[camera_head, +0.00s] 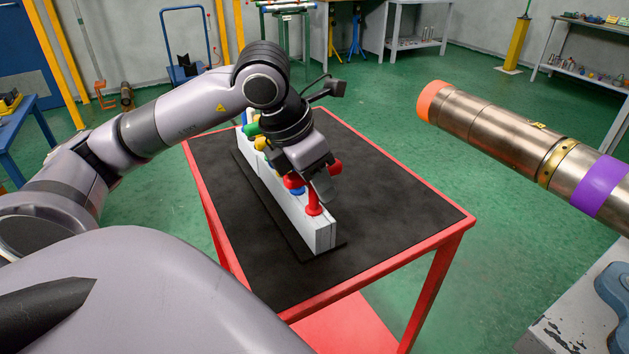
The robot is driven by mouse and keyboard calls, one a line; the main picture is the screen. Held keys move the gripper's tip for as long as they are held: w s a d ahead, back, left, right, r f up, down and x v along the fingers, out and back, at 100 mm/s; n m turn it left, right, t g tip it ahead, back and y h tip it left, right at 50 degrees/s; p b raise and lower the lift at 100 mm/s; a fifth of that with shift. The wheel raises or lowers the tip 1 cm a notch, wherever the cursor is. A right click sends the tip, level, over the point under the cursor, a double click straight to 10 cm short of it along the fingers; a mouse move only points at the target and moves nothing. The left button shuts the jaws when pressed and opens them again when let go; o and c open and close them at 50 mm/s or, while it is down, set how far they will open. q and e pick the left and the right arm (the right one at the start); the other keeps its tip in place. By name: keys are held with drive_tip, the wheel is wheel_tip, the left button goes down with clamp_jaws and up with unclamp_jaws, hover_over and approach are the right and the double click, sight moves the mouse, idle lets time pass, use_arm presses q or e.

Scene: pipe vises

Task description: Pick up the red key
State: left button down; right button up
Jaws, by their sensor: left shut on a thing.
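The red key (314,206) stands upright at the near end of a long grey-white block (320,237) on the red table. Its red ends show on both sides of my left gripper (320,186). My left arm reaches in from the left and bends down over the block. The left gripper is shut on the red key, and its fingers hide the middle of the key. The key's foot still appears to be at the block's top. My right gripper is not in view.
Blue, yellow and green keys (251,129) stand along the block behind, partly hidden by my arm. The red table (404,265) has a black top, bare right of the block. A metal pipe (490,120) with orange and purple bands crosses the right side.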

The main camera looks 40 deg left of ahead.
use_arm(q)
drive_tip(key=shift+r, duration=0.15)
drive_tip(key=shift+r, duration=0.55)
wheel_tip(320, 180, up, 19)
drive_tip(key=p, duration=0.6)
drive_tip(key=shift+f, duration=0.15)
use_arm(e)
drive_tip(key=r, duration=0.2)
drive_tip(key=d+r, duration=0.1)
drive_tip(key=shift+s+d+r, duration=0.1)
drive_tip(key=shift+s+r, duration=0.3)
use_arm(q)
drive_tip(key=shift+f, duration=0.1)
